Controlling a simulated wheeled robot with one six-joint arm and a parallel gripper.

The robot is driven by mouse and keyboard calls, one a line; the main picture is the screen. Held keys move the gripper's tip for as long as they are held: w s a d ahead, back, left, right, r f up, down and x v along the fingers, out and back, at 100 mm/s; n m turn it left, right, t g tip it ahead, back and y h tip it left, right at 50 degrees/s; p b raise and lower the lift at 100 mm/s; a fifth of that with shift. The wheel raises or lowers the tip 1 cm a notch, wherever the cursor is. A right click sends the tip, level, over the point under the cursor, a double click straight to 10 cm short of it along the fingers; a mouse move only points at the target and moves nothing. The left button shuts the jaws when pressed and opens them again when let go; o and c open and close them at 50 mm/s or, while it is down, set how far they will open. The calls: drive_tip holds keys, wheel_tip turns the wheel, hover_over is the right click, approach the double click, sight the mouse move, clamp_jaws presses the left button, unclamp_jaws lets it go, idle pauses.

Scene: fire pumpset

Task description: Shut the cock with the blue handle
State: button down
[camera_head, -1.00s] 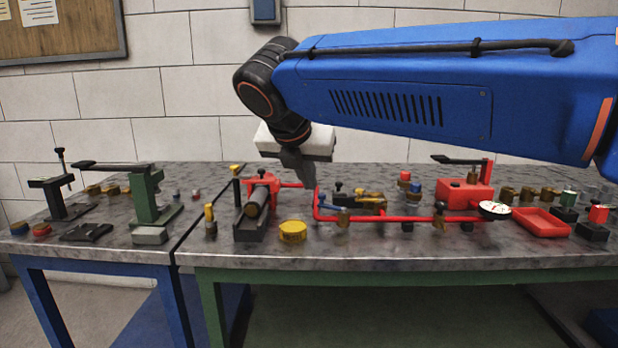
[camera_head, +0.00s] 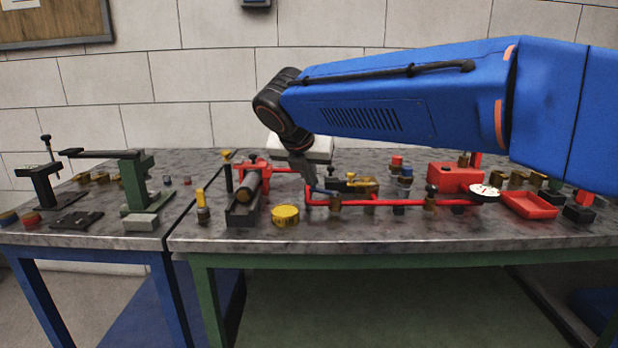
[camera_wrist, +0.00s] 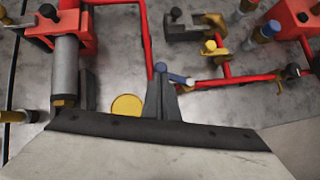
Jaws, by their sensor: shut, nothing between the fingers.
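The cock with the blue handle (camera_head: 328,192) sits at the left end of the low red pipe on the bench. In the wrist view its blue handle (camera_wrist: 176,77) lies at a slant, closer to along the right-running pipe than across it. My gripper (camera_head: 313,186) points down at the handle's left end. In the wrist view my gripper's fingers (camera_wrist: 160,82) are together and empty, with their tips right beside the handle. I cannot tell whether they touch it. The valve body is partly hidden by the fingers and handle.
The red pipe (camera_head: 385,203) runs right to a gauge (camera_head: 484,192). A yellow-handled cock (camera_wrist: 210,46) and a black-handled one (camera_wrist: 293,70) are nearby. A vise with a grey cylinder (camera_head: 249,186) and a yellow disc (camera_head: 285,215) stand left. The bench front (camera_head: 360,235) is clear.

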drive_tip(key=shift+w+a+m+h, duration=0.1)
drive_tip(key=shift+w+m+h, duration=0.35)
drive_tip(key=shift+m, duration=0.25)
drive_tip(key=shift+w+m+g+h, duration=0.5)
drive_tip(key=shift+w+m+h, duration=0.3)
drive_tip(key=shift+m, duration=0.4)
drive_tip(key=w+m+h, duration=0.1)
drive_tip(key=w+m+g+h, duration=0.1)
drive_tip(key=m, duration=0.1)
drive_tip(key=shift+d+m+g, duration=0.2)
drive_tip(key=shift+m+g, duration=0.1)
drive_tip(key=shift+w+d, duration=1)
drive_tip(key=shift+w, duration=0.2)
drive_tip(key=shift+w+d, duration=0.1)
